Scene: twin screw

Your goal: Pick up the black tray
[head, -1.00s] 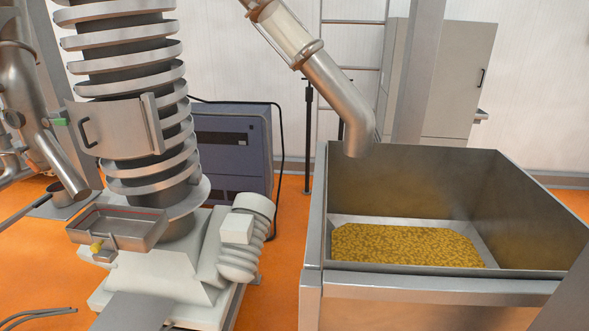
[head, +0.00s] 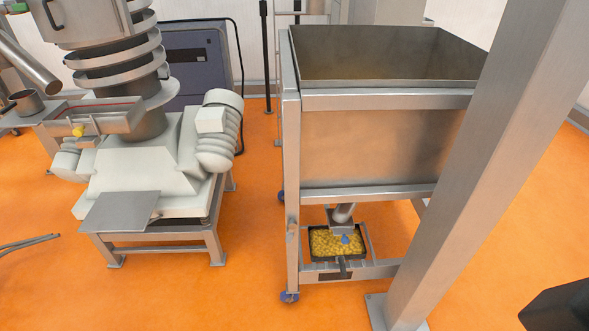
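The black tray (head: 317,257) sits low under the steel hopper bin, on a small shelf between the stand's legs. It is filled with yellow pieces (head: 328,241), and a small blue item (head: 346,239) lies on top of them. A short steel spout (head: 342,213) from the bin comes down over the tray's back part and hides some of it. Neither of my grippers shows in the head view.
The hopper bin (head: 380,147) stands on a wheeled frame. A thick slanted steel post (head: 478,165) rises to its right. The spiral machine (head: 135,170) stands at left. Orange floor (head: 255,215) is clear between them. A dark object (head: 565,305) is cut off at the bottom right.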

